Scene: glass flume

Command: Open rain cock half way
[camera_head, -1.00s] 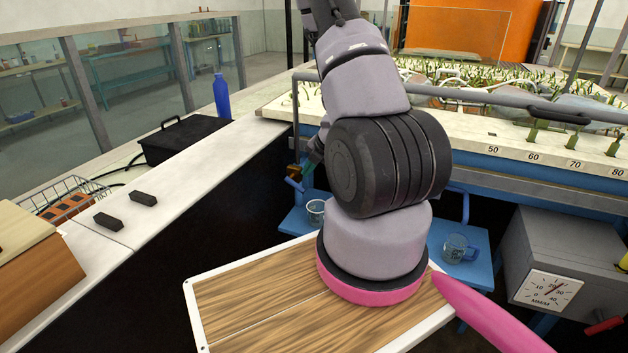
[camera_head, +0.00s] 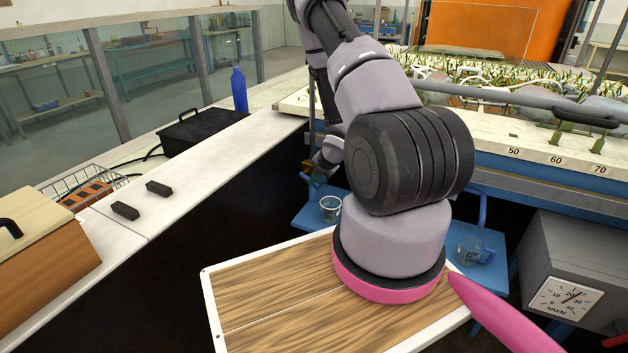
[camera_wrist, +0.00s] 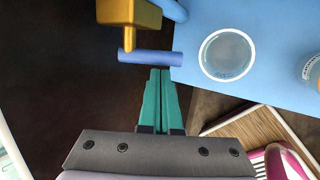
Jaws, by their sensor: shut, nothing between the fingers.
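A brass valve body (camera_wrist: 128,14) with a short stem and a blue bar handle (camera_wrist: 150,57) shows at the top of the wrist view. The bar lies roughly crosswise in the picture. My gripper (camera_wrist: 160,72) has teal fingers, pressed together and empty, with their tips just below the bar's right part; I cannot tell whether they touch it. In the head view my arm hides most of the gripper and valve.
A blue shelf (camera_wrist: 208,12) beside the valve holds a clear cup (camera_wrist: 228,54) and a glass mug (camera_head: 470,250). A wood-topped board (camera_head: 250,300) lies below my arm. The planted flume bed (camera_head: 480,135) stands behind. A white ledge (camera_head: 200,165) runs along the left.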

